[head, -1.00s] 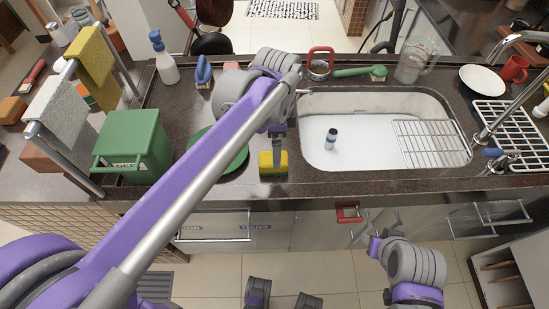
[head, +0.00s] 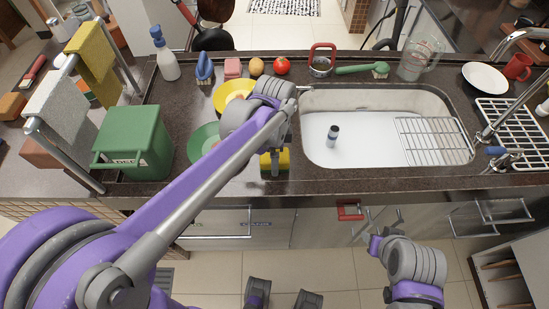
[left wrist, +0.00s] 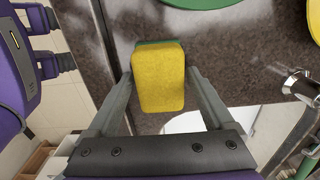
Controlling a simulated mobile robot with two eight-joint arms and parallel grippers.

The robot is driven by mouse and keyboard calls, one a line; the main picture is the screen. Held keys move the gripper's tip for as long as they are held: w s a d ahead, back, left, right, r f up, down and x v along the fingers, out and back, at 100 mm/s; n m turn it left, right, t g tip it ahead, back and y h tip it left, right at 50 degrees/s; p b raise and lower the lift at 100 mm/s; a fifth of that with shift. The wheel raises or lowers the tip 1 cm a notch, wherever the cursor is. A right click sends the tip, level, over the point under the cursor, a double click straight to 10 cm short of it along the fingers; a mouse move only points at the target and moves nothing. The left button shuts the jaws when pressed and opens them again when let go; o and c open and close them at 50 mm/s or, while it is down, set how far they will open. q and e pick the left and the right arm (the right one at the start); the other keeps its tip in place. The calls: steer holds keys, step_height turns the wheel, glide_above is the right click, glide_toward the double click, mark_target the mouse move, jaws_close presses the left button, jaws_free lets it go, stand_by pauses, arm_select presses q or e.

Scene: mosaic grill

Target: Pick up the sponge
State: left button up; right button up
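The sponge (head: 284,158) is a yellow block with a green layer on one face. It lies on the dark counter near the front edge, left of the sink. My left gripper (head: 274,162) is down at it, partly covering it in the head view. In the left wrist view the sponge (left wrist: 158,80) sits between the two fingers of my left gripper (left wrist: 163,82). The fingers are spread, with a visible gap on the right side. My right gripper (head: 378,243) is low in front of the cabinets, empty as far as I see; its fingers are unclear.
A green plate (head: 203,141) and a yellow plate (head: 229,92) lie left of the sponge, partly behind my left arm. A green bin (head: 134,140) stands further left. The sink (head: 370,155) with its rack is to the right. A tomato (head: 281,66) is at the back.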

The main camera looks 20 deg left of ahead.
arm_select(q)
steer(key=c, duration=1)
steer(key=shift+c, duration=0.2)
steer(key=shift+r, duration=0.15)
step_height(320, 180, up, 10)
steer(key=shift+f+p, duration=0.15)
steer(key=shift+p, duration=0.2)
